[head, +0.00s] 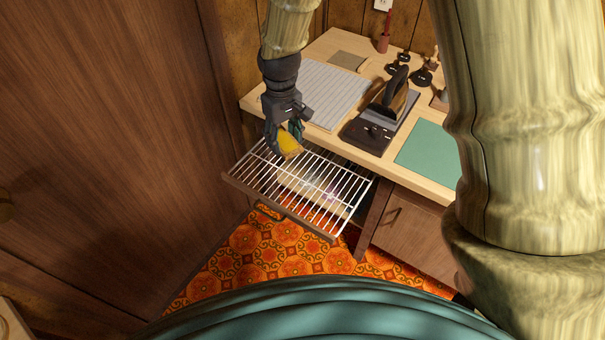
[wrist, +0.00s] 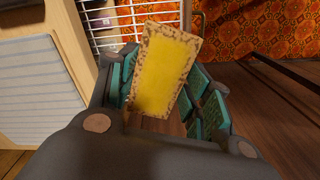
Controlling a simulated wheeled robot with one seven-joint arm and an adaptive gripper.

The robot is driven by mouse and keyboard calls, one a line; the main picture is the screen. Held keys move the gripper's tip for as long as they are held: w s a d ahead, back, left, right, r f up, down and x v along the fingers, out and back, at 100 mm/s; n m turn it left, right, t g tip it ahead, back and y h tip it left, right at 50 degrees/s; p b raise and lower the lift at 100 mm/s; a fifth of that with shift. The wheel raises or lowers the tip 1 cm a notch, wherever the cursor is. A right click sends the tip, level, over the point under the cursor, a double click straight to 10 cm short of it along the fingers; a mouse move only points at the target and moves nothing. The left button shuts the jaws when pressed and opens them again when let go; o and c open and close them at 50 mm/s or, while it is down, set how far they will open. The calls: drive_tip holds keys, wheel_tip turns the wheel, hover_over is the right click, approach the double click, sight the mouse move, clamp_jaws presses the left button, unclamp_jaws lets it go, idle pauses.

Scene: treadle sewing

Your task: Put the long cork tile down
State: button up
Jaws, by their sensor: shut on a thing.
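The long cork tile (wrist: 164,72) is a flat rectangle with a yellow face and a speckled cork border. My gripper (wrist: 165,95) is shut on it, with teal-padded fingers on both sides, and the tile sits slightly tilted between them in the wrist view. In the head view the tile (head: 290,144) shows as a small yellow piece at the tip of my gripper (head: 284,138), over the back left part of the white wire rack (head: 262,179). I cannot tell whether the tile touches the rack. Part of the tile is hidden by the fingers.
The wire rack sticks out from under the wooden table (head: 255,103). On the table are a striped pad (head: 325,92), an iron (head: 395,90) on a dark stand, a green mat (head: 428,152) and small dark items at the back. A wooden cabinet (head: 405,228) stands right of the rack.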

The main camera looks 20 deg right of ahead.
drive_tip(key=s+a+f+b, duration=0.2)
drive_tip(key=s+f+b, duration=0.3)
drive_tip(key=f, duration=0.7)
hover_over(299, 178)
wheel_tip(299, 178, down, 6)
drive_tip(key=shift+s+r, duration=0.1)
drive_tip(key=shift+r, duration=0.05)
drive_tip(key=shift+f, duration=1.75)
drive_tip(key=shift+f, duration=0.1)
drive_tip(key=o, duration=0.9)
drive_tip(key=shift+c, duration=0.2)
wheel_tip(299, 178, up, 12)
